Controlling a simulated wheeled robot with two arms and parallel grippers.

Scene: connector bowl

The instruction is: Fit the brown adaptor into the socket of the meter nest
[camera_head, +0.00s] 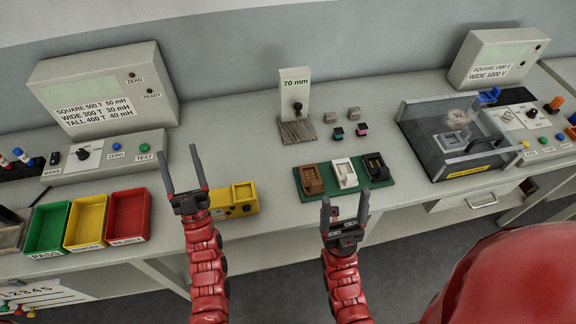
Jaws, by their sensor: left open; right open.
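The brown adaptor (312,180) sits at the left end of a green mat (328,193), beside a white adaptor (344,172) and a black one (376,167). A yellow block (244,191) with a square raised part and dark knobs stands near the bench's front edge; it may be the meter nest, but I cannot tell for sure. My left gripper (182,165) is open and empty, to the left of the yellow block. My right gripper (345,201) is open and empty, in front of the green mat, apart from the adaptors.
Green, yellow and red trays (128,215) stand at the left. A clear-walled fixture (455,140) stands at the right. Bench between the left meter (107,87) and post is clear.

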